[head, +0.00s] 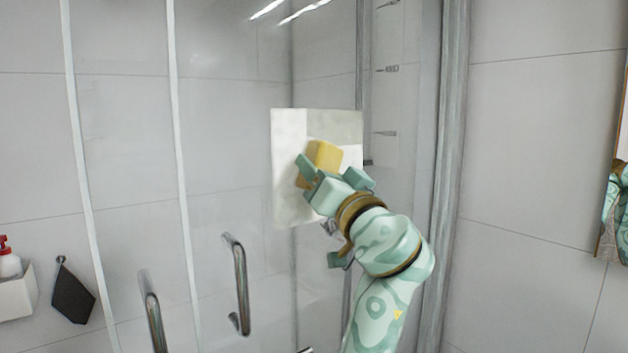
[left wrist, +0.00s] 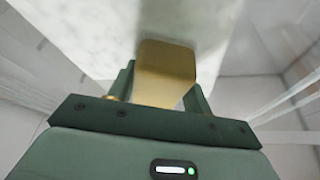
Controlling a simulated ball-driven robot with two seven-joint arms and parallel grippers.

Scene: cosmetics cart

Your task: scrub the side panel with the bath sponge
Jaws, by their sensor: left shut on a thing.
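The side panel is a pale, marbled patch (head: 288,135) on the glass in the middle of the head view; its mottled surface (left wrist: 95,35) fills the upper part of the left wrist view. My left gripper (head: 333,176) is in front of the patch and shut on the yellow bath sponge (head: 324,154). In the left wrist view the sponge (left wrist: 166,72) sticks out between the fingers towards the panel. Its far edge is at or very close to the surface; I cannot tell whether they touch. My arm and gripper hide the panel's lower right part. My right gripper is not in view.
Metal door handles (head: 240,285) stand out from the glass at lower left. A dark hanging pouch (head: 72,295) and a red-topped bottle (head: 9,260) in a white holder are at far left. A grey vertical frame post (head: 453,150) stands right of the panel.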

